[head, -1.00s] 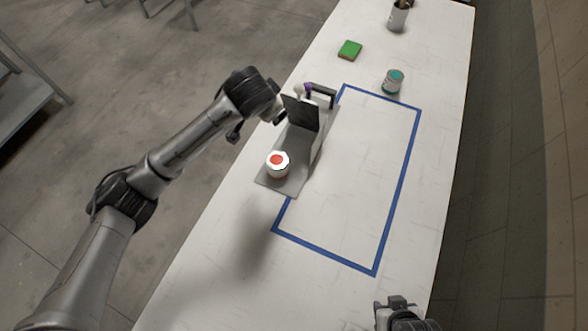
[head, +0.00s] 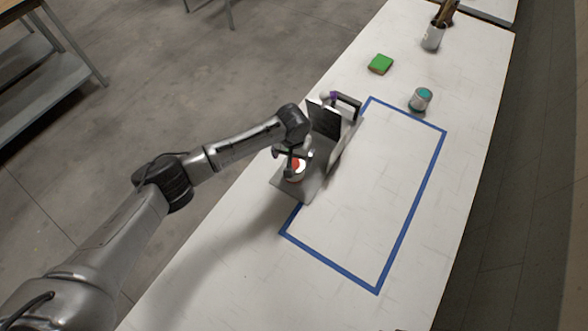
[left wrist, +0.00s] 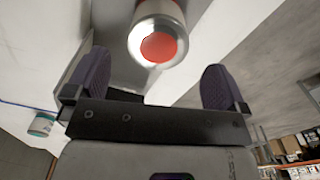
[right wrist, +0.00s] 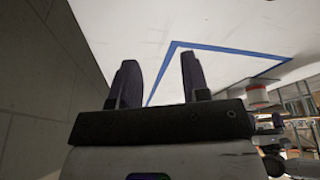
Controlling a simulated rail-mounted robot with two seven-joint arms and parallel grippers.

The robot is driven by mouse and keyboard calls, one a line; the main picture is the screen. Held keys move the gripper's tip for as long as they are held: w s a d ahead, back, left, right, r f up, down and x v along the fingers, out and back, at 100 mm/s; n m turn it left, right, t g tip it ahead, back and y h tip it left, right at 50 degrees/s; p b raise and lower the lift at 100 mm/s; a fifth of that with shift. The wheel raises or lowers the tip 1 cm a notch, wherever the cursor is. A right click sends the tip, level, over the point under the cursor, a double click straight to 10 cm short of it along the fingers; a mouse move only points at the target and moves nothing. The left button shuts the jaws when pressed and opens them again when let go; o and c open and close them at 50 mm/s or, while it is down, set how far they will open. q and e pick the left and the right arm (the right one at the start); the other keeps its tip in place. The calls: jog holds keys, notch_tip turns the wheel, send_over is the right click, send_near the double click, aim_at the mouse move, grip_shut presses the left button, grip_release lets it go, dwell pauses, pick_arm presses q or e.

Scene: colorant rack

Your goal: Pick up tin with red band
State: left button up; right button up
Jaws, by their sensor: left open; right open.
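The white tin with red on it (head: 301,174) stands on the front part of the grey rack (head: 316,181), partly hidden by my left gripper in the head view. My left gripper (head: 291,160) is open, right by the tin. In the left wrist view the tin (left wrist: 158,32) shows its round red spot, ahead of and between the two spread fingers of the open gripper (left wrist: 155,80). I cannot tell whether the fingers are around it. My right gripper (right wrist: 160,78) is open and empty in the right wrist view; it is out of the head view.
A tin with a teal top (head: 421,99) stands beyond the blue tape outline (head: 410,211). A green block (head: 380,64) and a cup of tools (head: 433,38) are farther back. Dark upright panels (head: 324,119) rise behind the tin. The taped area is clear.

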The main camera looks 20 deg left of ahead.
aim_at(293, 165)
pick_arm(q)
jog(key=shift+f+b, duration=0.3)
jog(key=shift+f, duration=4)
jog(key=c, duration=0.9)
jog(key=shift+c, duration=0.5)
jog(key=shift+r, duration=0.15)
